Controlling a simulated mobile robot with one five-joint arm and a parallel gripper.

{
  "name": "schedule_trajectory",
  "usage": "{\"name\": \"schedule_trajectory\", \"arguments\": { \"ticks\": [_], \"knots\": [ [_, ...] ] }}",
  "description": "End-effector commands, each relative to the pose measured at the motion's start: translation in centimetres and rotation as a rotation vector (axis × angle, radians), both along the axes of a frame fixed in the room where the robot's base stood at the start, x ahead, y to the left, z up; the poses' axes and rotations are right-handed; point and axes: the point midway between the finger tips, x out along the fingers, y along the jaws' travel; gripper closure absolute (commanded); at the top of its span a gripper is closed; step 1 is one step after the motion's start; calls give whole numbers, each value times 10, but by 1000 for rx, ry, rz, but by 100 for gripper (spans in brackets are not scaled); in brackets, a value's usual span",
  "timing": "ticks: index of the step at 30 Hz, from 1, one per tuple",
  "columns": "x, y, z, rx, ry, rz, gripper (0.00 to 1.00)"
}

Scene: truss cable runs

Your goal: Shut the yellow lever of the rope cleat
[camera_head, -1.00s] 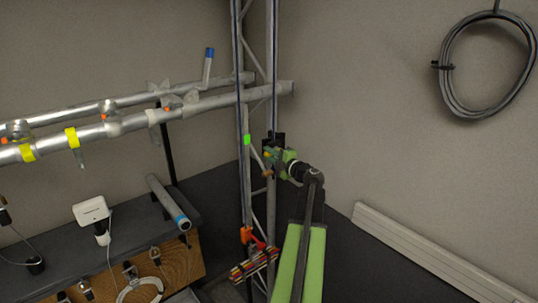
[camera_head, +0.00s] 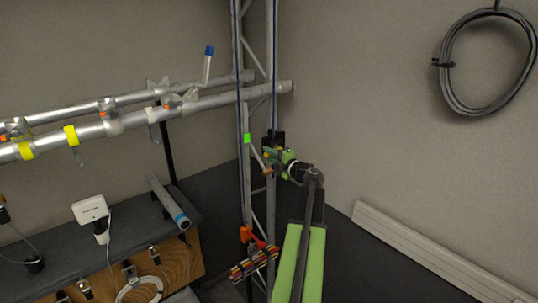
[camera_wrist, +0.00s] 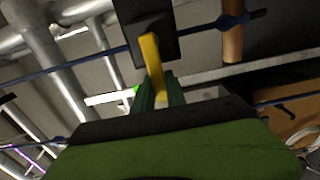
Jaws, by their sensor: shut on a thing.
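The yellow lever (camera_wrist: 153,62) shows in the wrist view, reaching from the black body of the rope cleat (camera_wrist: 145,30) down between the fingers of my gripper (camera_wrist: 157,88). The green fingers stand close on both sides of the lever and are shut on it. In the head view my gripper (camera_head: 274,157) is at the upright truss, touching the small dark cleat (camera_head: 276,139). The lever is very small there, and its angle is hard to read. A dark blue rope (camera_wrist: 85,62) crosses at the cleat in the wrist view.
Horizontal silver pipes (camera_head: 135,120) run to the left. A workbench (camera_head: 150,230) is at lower left. A cable coil (camera_head: 445,60) hangs on the right wall.

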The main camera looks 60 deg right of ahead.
Motion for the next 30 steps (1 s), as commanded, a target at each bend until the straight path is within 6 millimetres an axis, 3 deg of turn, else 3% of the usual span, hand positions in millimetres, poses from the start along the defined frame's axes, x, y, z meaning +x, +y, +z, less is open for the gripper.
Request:
{"name": "schedule_trajectory", "arguments": {
  "ticks": [9,10,14,24,30],
  "knots": [
    [0,0,-2,-28,12,0,100],
    [0,0,-3,-28,12,0,80],
    [0,0,-2,-26,11,0,63],
    [-3,1,-2,-24,9,0,62],
    [-37,14,-2,-24,9,-2,62]
  ]
}}
